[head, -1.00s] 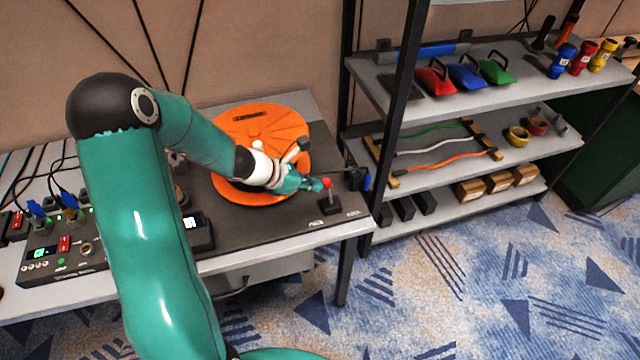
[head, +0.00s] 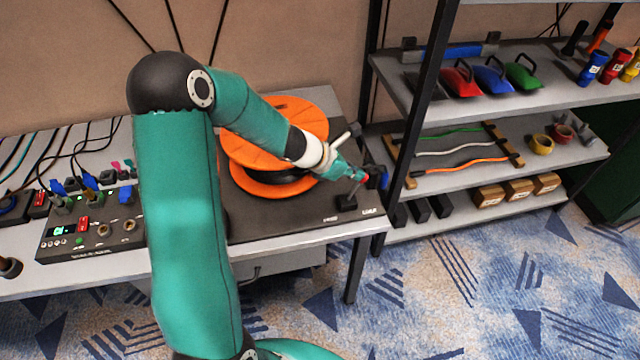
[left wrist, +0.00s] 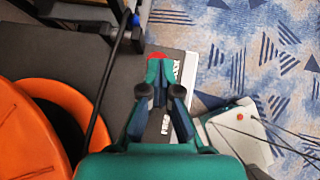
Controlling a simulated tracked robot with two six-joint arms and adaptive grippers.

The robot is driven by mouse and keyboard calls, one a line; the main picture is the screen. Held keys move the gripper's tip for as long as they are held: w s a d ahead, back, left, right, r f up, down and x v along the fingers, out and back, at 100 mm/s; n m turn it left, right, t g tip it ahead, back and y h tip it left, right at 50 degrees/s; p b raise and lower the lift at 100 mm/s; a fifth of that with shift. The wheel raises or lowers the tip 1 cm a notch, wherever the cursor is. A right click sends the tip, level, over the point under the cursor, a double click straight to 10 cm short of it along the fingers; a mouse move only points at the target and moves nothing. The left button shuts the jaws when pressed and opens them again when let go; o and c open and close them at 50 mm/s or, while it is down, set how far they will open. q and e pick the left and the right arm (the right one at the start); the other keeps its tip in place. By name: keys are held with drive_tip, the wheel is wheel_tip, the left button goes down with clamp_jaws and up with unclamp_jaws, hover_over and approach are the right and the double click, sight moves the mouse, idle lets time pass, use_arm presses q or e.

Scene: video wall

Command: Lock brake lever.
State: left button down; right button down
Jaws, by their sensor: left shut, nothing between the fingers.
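The brake lever (head: 352,190) has a red knob and a dark base, at the right front corner of the table. It leans to the right, toward the right one of two small white labels, whose words are too small to read surely. My left gripper (head: 357,177) is shut and empty, its fingertips at the left side of the knob and seemingly touching it. In the left wrist view the red knob (left wrist: 157,57) shows just beyond the fingertips, which hide the lever's stem. My right gripper is not in view.
An orange cable drum (head: 270,187) stands left of the lever, with a light-coloured crank handle near my wrist. A dark rod with a blue part (head: 378,176) is just right of the knob. A shelf rack (head: 428,90) stands to the right. A control panel (head: 95,232) is at left.

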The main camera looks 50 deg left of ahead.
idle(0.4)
use_arm(q)
drive_tip(key=w+d+r+p+v, duration=0.1)
drive_tip(key=p+v, duration=0.3)
drive_tip(key=v, duration=0.8)
drive_tip(key=shift+w+r, duration=0.15)
drive_tip(key=shift+r, duration=0.65)
drive_tip(key=shift+d, duration=0.2)
